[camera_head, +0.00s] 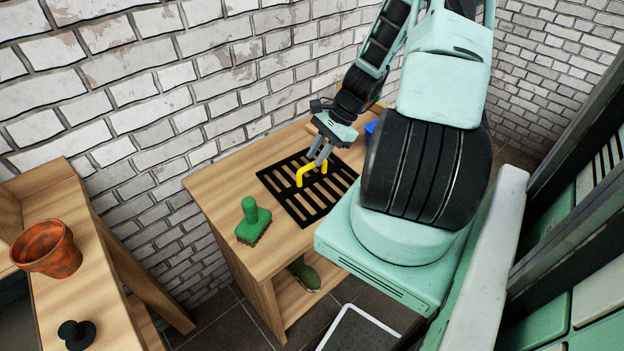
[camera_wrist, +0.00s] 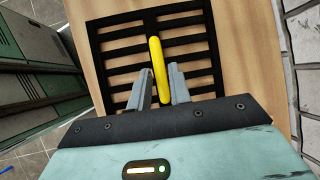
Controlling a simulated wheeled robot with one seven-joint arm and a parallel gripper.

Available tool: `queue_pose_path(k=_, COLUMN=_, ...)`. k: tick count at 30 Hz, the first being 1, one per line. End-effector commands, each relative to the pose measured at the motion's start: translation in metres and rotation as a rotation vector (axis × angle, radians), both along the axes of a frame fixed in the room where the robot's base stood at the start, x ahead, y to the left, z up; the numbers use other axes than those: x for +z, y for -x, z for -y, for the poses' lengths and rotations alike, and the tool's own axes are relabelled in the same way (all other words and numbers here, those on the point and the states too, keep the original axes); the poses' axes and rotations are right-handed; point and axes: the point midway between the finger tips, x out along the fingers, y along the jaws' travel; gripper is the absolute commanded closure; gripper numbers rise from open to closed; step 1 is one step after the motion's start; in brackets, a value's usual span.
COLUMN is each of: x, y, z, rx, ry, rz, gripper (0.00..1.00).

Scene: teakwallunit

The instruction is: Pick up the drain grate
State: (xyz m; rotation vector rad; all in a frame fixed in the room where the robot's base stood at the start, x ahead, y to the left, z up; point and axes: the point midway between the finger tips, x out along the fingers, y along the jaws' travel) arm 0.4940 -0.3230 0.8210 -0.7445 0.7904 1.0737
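The drain grate (camera_head: 290,186) is a black slatted rectangle lying flat on a wooden table. A raised yellow handle (camera_head: 300,176) stands on it. The grate (camera_wrist: 205,58) and handle (camera_wrist: 157,62) also show in the wrist view. My gripper (camera_head: 323,158) is over the grate at the handle. In the wrist view its two grey fingers (camera_wrist: 160,76) are apart, one on each side of the handle's near part, with small gaps visible. I cannot tell how far down the fingers reach beside the handle.
A green brush-like tool (camera_head: 251,220) stands on the wooden table (camera_head: 215,185) left of the grate. A blue object (camera_head: 371,130) is partly hidden behind my arm. A brick wall (camera_head: 150,90) runs behind. A terracotta pot (camera_head: 50,248) is on another bench at left.

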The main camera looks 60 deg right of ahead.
Motion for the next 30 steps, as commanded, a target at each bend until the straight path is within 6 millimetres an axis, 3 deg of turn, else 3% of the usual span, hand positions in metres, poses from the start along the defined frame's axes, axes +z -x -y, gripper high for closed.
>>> queue_pose_path(k=7, x=-0.014, y=-0.004, z=-0.007, rx=0.001, ry=-0.002, rz=0.000, gripper=0.80)
queue_pose_path(k=16, x=-0.049, y=-0.012, z=-0.020, rx=0.002, ry=-0.002, rz=0.000, gripper=0.80)
queue_pose_path(k=26, x=-0.055, y=-0.014, z=-0.023, rx=0.001, ry=0.002, rz=0.001, gripper=0.80)
queue_pose_path(k=28, x=-0.055, y=-0.014, z=-0.023, rx=0.001, ry=0.002, rz=0.001, gripper=0.97)
queue_pose_path(k=30, x=-0.055, y=-0.014, z=-0.023, rx=0.002, ry=0.001, rz=0.001, gripper=1.00)
